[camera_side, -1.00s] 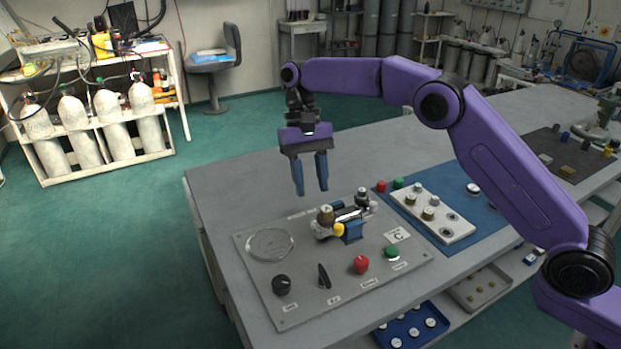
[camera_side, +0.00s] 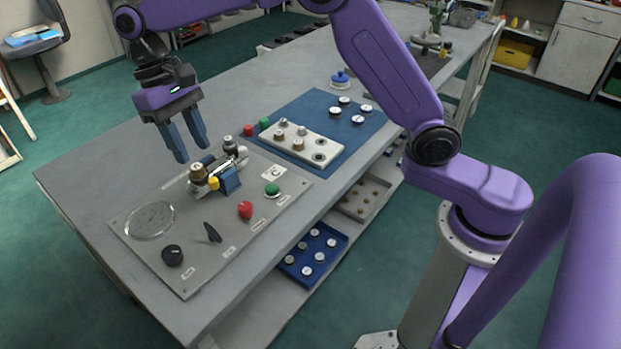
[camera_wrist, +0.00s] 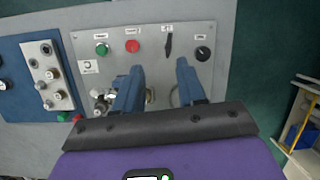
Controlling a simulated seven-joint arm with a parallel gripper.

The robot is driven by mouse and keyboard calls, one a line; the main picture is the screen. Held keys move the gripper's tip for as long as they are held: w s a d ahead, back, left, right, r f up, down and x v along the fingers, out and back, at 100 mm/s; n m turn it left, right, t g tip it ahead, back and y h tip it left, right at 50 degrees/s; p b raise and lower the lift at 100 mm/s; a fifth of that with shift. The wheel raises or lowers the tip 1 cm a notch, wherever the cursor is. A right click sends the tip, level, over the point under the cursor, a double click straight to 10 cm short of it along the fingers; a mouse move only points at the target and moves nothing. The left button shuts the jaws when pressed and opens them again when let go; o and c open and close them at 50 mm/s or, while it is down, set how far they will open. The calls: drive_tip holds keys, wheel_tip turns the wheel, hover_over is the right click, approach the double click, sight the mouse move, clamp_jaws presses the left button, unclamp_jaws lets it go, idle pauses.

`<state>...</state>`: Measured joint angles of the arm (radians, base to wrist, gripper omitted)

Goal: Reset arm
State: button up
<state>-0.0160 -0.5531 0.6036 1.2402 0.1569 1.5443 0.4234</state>
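My gripper (camera_side: 182,143) hangs above the table with its two blue fingers apart and nothing between them. It is over the back edge of the grey air panel (camera_side: 190,276), clear of it. The panel carries a brass and steel valve assembly (camera_side: 198,174) with a yellow cap and blue block, a round gauge (camera_side: 150,220), a black knob (camera_side: 172,255), a black lever (camera_side: 212,232), a red knob (camera_side: 245,210) and a green button (camera_side: 272,190). In the wrist view, the fingers (camera_wrist: 158,80) partly hide the valve assembly and gauge.
A blue mat (camera_side: 300,103) right of the panel holds a white fitting block (camera_side: 325,142) and several round caps. Red (camera_side: 248,130) and green (camera_side: 265,123) pieces stand by its left corner. A blue tray (camera_side: 293,270) is on the lower shelf. The table's left end is clear.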

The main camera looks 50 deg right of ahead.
drive_tip(key=s+d+f+n+t, duration=0.1)
drive_tip(key=s+d+n, duration=0.2)
drive_tip(key=s+d, duration=0.3)
drive_tip(key=s+d+f+n+t, duration=0.1)
drive_tip(key=s+d+n, duration=0.3)
drive_tip(key=s, duration=0.9)
drive_tip(key=s+d+f+n+t, duration=0.1)
drive_tip(key=s+d+n, duration=0.3)
drive_tip(key=s+d, duration=0.5)
drive_tip(key=shift+s+d+f+t, duration=0.2)
drive_tip(key=shift+s+f+t, duration=0.15)
drive_tip(key=shift+s, duration=0.45)
